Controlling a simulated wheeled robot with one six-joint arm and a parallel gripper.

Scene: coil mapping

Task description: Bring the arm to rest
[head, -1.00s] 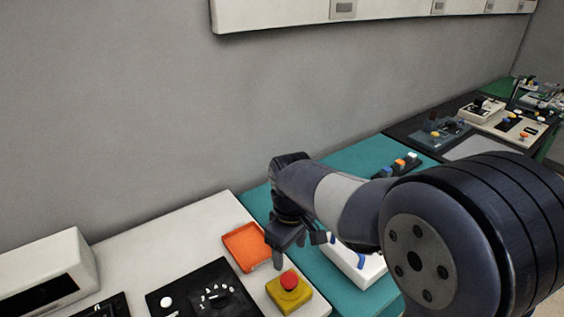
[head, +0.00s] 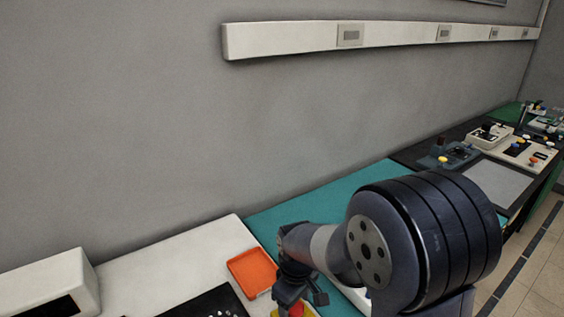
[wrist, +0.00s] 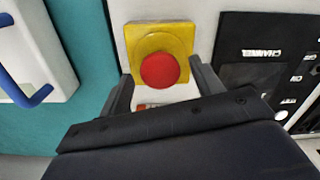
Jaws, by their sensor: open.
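My gripper (wrist: 160,92) is open in the wrist view, its two dark fingers apart. The red button on a yellow base (wrist: 158,70) shows between and beyond the fingertips. I cannot tell the gap between fingers and button. In the head view my arm reaches over the bench, folded, with its wrist pointing down by the orange tray (head: 252,271). The fingertips are cut off at the bottom edge there, and only part of the yellow base shows beside them.
A black panel (wrist: 262,75) lies right of the button in the wrist view. A white box with a blue handle (wrist: 35,50) is at left on the teal mat (wrist: 92,95). A wall rail (head: 290,40) runs behind. More devices stand on the dark bench (head: 435,150) at right.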

